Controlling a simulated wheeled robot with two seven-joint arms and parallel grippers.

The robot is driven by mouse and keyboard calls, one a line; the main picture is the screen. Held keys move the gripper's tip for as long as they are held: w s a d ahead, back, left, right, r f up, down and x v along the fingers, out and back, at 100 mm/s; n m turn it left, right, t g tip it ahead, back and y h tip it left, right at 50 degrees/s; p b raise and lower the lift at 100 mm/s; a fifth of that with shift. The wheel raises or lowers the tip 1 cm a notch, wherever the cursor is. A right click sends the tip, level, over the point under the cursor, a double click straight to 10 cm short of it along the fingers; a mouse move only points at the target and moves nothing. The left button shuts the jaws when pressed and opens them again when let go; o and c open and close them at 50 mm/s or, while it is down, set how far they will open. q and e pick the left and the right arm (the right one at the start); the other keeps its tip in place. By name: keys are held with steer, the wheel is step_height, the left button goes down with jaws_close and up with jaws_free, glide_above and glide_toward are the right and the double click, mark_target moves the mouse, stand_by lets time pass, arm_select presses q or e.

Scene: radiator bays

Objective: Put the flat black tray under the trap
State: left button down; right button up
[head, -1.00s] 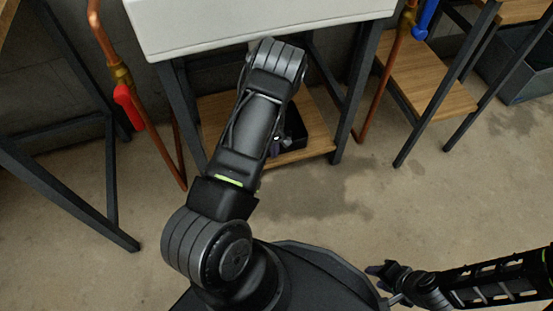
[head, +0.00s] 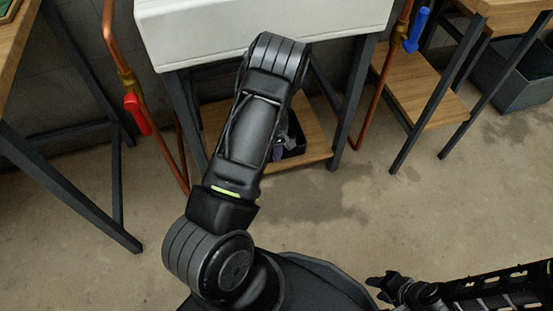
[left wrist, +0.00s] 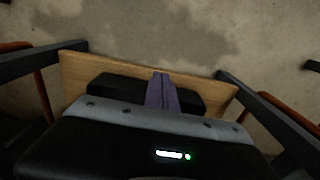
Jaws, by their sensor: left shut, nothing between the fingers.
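The flat black tray (head: 297,134) lies on the low wooden shelf (head: 318,148) under the white basin (head: 260,28). My left arm hides part of it in the head view. In the left wrist view the tray (left wrist: 187,98) shows on both sides of my left gripper (left wrist: 162,76). That gripper's purple-grey fingers are together and empty, over the tray; I cannot tell whether they touch it. The left gripper (head: 279,150) is only partly seen in the head view. My right gripper (head: 374,287) is low at the right, away from the shelf, its fingers too small to read. The trap is not visible.
Dark frame legs (head: 351,105) stand at both sides of the shelf. Copper pipes with a red handle (head: 137,114) and a blue handle (head: 416,30) flank the basin. Another wooden shelf (head: 425,85) and a grey bin (head: 515,85) are at right. The floor in front is clear, with a damp patch.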

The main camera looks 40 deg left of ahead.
arm_select(q)
step_height(320, 180, up, 2)
steer(key=shift+r, duration=0.25)
stand_by(0.5)
